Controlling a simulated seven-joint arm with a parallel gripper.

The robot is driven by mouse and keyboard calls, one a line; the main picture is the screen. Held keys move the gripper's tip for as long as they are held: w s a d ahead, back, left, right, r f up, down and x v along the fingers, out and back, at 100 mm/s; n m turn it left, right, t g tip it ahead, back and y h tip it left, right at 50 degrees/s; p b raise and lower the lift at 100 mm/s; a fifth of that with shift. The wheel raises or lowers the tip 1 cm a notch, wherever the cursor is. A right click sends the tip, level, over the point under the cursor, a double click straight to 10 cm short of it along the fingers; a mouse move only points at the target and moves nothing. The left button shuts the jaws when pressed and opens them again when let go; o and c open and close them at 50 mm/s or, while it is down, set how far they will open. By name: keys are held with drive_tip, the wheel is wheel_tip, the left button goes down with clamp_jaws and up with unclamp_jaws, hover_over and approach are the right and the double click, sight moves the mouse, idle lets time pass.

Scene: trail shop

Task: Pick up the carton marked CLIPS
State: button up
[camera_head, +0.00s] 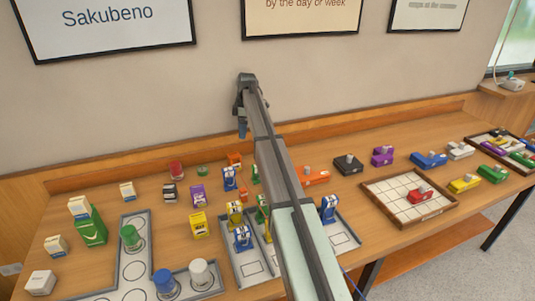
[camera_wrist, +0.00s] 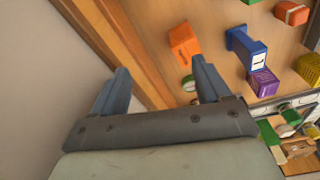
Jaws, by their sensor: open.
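Several cartons stand on the wooden table, but their print is too small for me to tell which is marked CLIPS. A yellow carton (camera_head: 199,226) and a purple carton (camera_head: 198,196) stand left of my arm. Cream-topped cartons stand further left, one at the back (camera_head: 127,191), one (camera_head: 55,246) at the left edge. A white carton (camera_head: 40,284) is at front left. My gripper (camera_head: 242,132) is open and empty, high near the back wall. In the wrist view its fingers (camera_wrist: 163,75) are apart, with a purple carton (camera_wrist: 263,82) off to the right.
Blue stands (camera_head: 229,179) and orange pieces (camera_head: 234,160) sit near the arm. Grey trays with a green knob (camera_head: 130,238), blue knob (camera_head: 165,282) and white knob (camera_head: 201,272) lie in front. A grid tray (camera_head: 378,191) is right. The table's back ledge (camera_head: 120,167) borders the wall.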

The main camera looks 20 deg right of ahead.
drive_tip(key=shift+n, duration=0.8)
drive_tip(key=d, duration=0.4)
drive_tip(key=s+d, duration=0.1)
drive_tip(key=d, duration=0.7)
drive_tip(key=shift+s+d+f, duration=0.1)
drive_tip(key=shift+s+f, duration=0.05)
drive_tip(key=shift+f, duration=0.1)
drive_tip(key=shift+d+f, duration=0.15)
drive_tip(key=shift+d, duration=0.05)
drive_tip(key=f, duration=0.4)
drive_tip(key=a+f, duration=0.1)
drive_tip(key=f, duration=0.4)
drive_tip(key=a+f, duration=0.1)
drive_tip(key=f, duration=0.3)
drive_tip(key=shift+s+f, duration=0.1)
drive_tip(key=shift+f, duration=0.1)
drive_tip(key=shift+c, duration=0.3)
drive_tip(key=c, duration=1.1)
